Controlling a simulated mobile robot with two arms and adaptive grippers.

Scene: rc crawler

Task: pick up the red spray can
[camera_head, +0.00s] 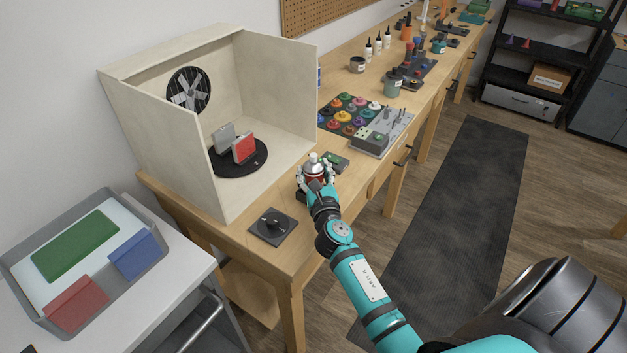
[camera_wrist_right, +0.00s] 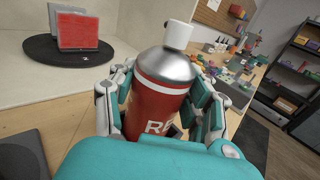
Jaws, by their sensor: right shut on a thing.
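The red spray can (camera_head: 314,172) has a silver top and a white cap. It stands near the front edge of the wooden bench, to the right of the spray booth. In the right wrist view the can (camera_wrist_right: 160,98) fills the middle, upright to slightly tilted, with its lower part hidden by my gripper. My right gripper (camera_head: 315,178) is shut on the can, with fingers on both sides of it; these fingers also show in the right wrist view (camera_wrist_right: 163,105). I cannot tell whether the can's base touches the bench. My left gripper is not in view.
The spray booth (camera_head: 150,135) holds a black turntable (camera_head: 255,167) with a grey and a red panel. A tray of colourful knobs (camera_head: 350,116) lies beyond the can. A grey tray (camera_head: 165,247) stands lower left.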

